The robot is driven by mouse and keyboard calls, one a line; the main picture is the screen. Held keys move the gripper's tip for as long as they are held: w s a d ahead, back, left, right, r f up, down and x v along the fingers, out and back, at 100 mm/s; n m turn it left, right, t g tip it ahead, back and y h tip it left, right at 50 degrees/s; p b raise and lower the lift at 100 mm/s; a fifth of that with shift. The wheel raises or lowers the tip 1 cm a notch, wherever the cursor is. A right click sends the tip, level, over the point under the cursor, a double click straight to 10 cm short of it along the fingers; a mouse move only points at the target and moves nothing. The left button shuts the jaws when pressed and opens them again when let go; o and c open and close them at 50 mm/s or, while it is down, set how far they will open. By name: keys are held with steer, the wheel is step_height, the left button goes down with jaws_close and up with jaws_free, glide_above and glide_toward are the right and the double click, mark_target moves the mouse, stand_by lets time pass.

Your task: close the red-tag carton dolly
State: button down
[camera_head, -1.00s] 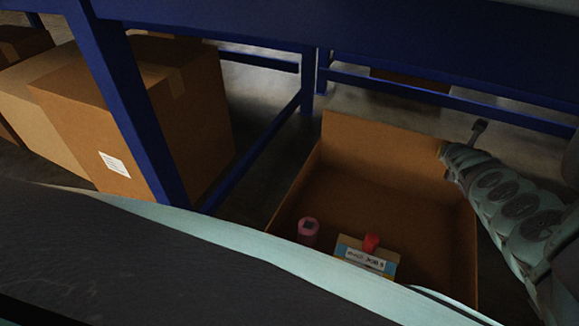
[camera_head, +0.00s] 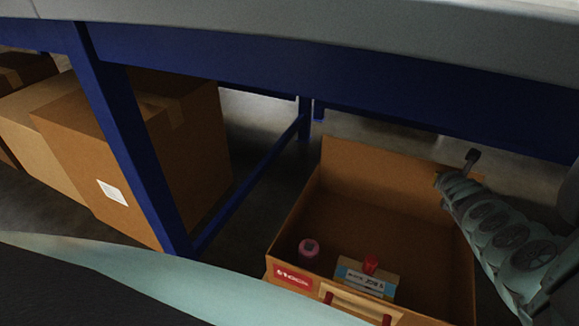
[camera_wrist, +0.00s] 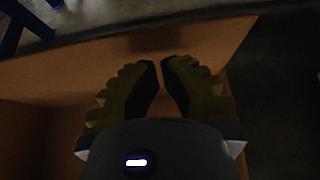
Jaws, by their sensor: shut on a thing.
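The red-tag carton dolly (camera_head: 390,170) is an open brown carton at lower right in the head view. Its front wall bears a red tag (camera_head: 292,277) and a pale handle with red ends (camera_head: 362,304). Inside stand a pink cylinder (camera_head: 309,250) and a small labelled box (camera_head: 362,281) with a red item (camera_head: 371,264) at it. My arm reaches the carton's back right corner. In the wrist view my gripper (camera_wrist: 160,68) has its fingers nearly together, over the brown carton wall (camera_wrist: 75,62). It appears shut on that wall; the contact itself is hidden.
A blue frame stands over the area, with a leg (camera_head: 125,140) left of the dolly and a low rail (camera_head: 250,180) running back. Closed brown cartons (camera_head: 190,150) stand behind that leg at left. Dark bare floor (camera_head: 250,115) shows behind the dolly.

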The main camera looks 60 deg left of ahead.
steer(key=f+p+v, duration=0.1)
steer(key=p+v, duration=1)
steer(key=p, duration=0.2)
steer(key=shift+s+d, duration=0.15)
steer(key=shift+s, duration=0.15)
